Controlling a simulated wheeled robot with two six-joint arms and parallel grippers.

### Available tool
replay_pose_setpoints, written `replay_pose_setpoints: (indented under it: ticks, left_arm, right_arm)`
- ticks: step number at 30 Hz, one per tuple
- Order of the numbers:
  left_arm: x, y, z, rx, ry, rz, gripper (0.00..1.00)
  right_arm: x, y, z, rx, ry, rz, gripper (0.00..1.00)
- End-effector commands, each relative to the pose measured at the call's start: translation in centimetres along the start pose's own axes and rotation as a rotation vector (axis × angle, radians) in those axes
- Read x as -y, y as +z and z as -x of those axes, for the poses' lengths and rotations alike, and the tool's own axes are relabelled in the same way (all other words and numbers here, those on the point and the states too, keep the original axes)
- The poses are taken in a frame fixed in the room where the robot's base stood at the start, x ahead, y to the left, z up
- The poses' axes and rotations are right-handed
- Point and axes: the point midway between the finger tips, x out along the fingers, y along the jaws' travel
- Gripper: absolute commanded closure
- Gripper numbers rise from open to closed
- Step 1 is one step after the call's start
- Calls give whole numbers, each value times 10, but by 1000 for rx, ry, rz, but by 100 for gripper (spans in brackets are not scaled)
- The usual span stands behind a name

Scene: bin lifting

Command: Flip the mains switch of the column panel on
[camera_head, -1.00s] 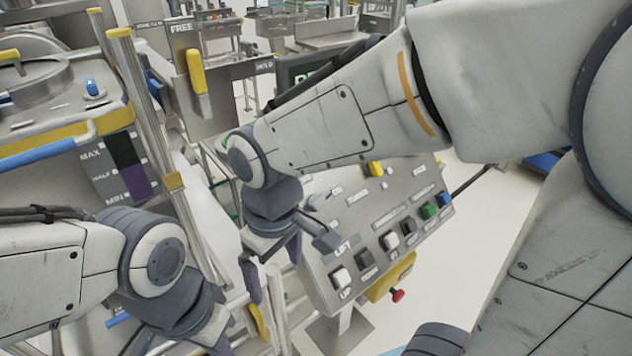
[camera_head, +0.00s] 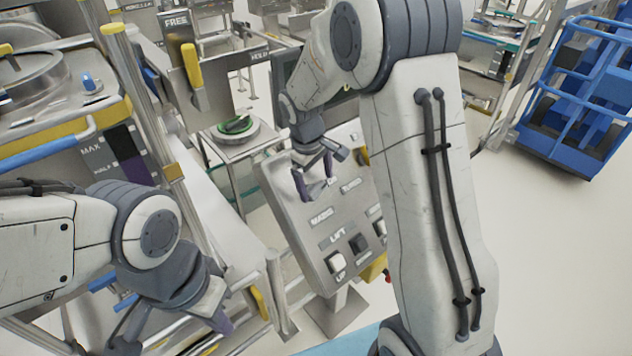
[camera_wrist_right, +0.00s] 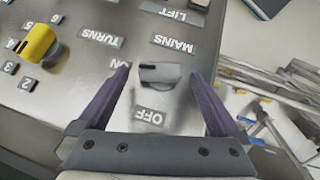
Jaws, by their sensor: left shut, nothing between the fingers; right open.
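The grey column panel (camera_head: 350,207) stands at the middle of the head view, partly hidden by my right arm. In the right wrist view its labels are upside down, and the grey mains switch (camera_wrist_right: 160,74) sits near the MAINS, ON and OFF labels. I cannot tell which way the switch is set. My right gripper (camera_wrist_right: 159,78) is open, with its purple fingers on either side of the switch; contact is unclear. In the head view it is over the panel's upper left (camera_head: 315,178). My left gripper (camera_head: 222,322) is shut and empty at the lower left.
A yellow knob (camera_wrist_right: 40,43) with numbers around it is on the panel beside the switch. A white LIFT button (camera_head: 336,263) is low on the panel. A steel post (camera_head: 140,90) rises at the left. A blue cart (camera_head: 580,100) stands at the far right, with clear floor before it.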

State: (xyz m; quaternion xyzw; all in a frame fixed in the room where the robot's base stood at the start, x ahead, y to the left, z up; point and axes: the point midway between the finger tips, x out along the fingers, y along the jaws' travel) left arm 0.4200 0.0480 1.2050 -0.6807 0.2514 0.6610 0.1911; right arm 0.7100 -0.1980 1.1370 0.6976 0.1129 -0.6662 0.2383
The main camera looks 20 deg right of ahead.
Motion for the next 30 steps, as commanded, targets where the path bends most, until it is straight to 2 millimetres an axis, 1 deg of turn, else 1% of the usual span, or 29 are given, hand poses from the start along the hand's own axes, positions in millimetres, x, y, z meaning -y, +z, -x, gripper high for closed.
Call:
replay_pose_setpoints:
  ticks: [3,6,14,15,17,18,20,21,24,30]
  left_arm:
    - [0,0,4,0,0,-1,100]
    - [0,0,5,0,0,-1,100]
    - [0,0,5,0,0,-1,100]
    - [0,0,5,0,0,-1,100]
    - [0,0,5,0,0,-1,100]
    - [0,0,5,0,0,-1,100]
    - [0,0,5,0,0,-1,100]
    - [0,0,5,0,0,-1,100]
    - [-1,0,8,0,0,-1,100]
    - [-2,-2,30,0,0,-4,100]
  right_arm:
    - [0,0,-12,1,-1,0,0]
    - [1,0,-17,1,-1,-1,0]
    - [1,-1,-19,-2,0,0,0]
    - [1,-1,-19,-2,0,0,8]
    - [1,-1,-19,-1,0,0,31]
    - [1,-1,-19,-1,0,0,46]
    - [1,-1,-19,-2,0,0,69]
    - [1,-1,-19,-2,0,0,78]
    - [0,0,-17,-1,-9,-8,78]
    - [-3,1,-16,3,-113,-99,78]
